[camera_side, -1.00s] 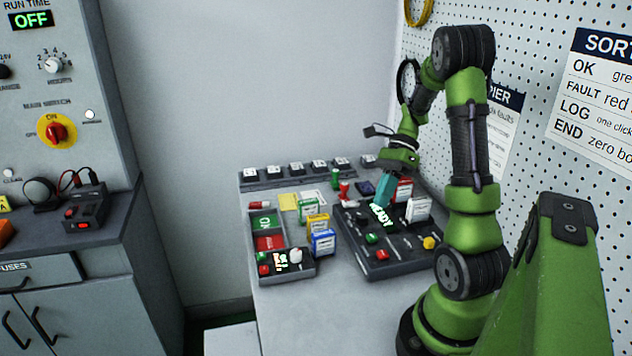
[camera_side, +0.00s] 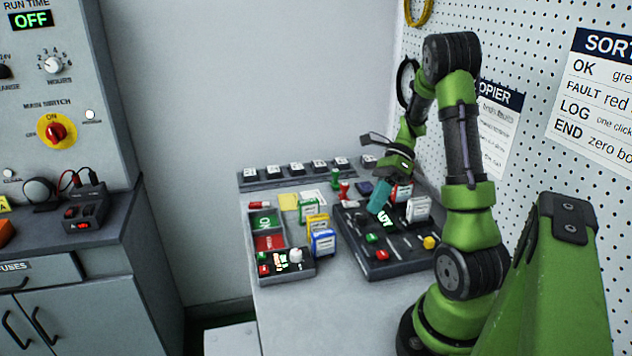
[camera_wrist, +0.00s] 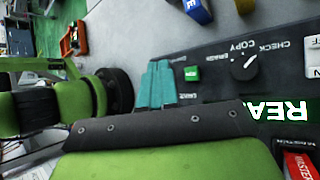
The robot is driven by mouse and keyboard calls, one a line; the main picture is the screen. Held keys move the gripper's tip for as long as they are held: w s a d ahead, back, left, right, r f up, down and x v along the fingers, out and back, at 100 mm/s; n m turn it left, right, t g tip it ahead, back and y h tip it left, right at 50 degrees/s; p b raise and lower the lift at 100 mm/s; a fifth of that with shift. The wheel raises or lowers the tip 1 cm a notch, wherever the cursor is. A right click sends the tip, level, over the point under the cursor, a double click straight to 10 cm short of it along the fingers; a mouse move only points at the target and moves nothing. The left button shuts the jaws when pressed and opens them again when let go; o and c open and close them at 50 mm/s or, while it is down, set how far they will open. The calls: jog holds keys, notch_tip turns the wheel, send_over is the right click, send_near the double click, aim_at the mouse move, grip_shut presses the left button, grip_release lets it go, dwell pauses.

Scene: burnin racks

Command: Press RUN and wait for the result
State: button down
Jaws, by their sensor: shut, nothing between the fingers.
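The dark copier box (camera_side: 392,265) lies on the bench, with a lit display (camera_side: 384,217) that reads READY in part; my gripper covers some of it. A green button (camera_side: 371,238) sits on its panel, and the wrist view shows it too (camera_wrist: 191,74), with small labels I cannot read surely. My gripper (camera_side: 375,208) has its teal fingers together and empty, above the box near the display. In the wrist view the fingers (camera_wrist: 161,66) are beside the green button, apart from it in the picture; the height gap is unclear.
The panel also has a COPY/CHECK knob (camera_wrist: 243,66), a red button (camera_side: 382,254) and a yellow knob (camera_side: 429,242). White (camera_side: 418,208) and red cards stand at its back.

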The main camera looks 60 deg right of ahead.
aim_at(374, 234)
jog(key=shift+f, duration=2.55)
jog(key=shift+f, duration=0.4)
jog(key=shift+f, duration=0.45)
dwell(0.5)
dwell(0.4)
jog(key=shift+r, duration=0.9)
jog(key=shift+r, duration=2.5)
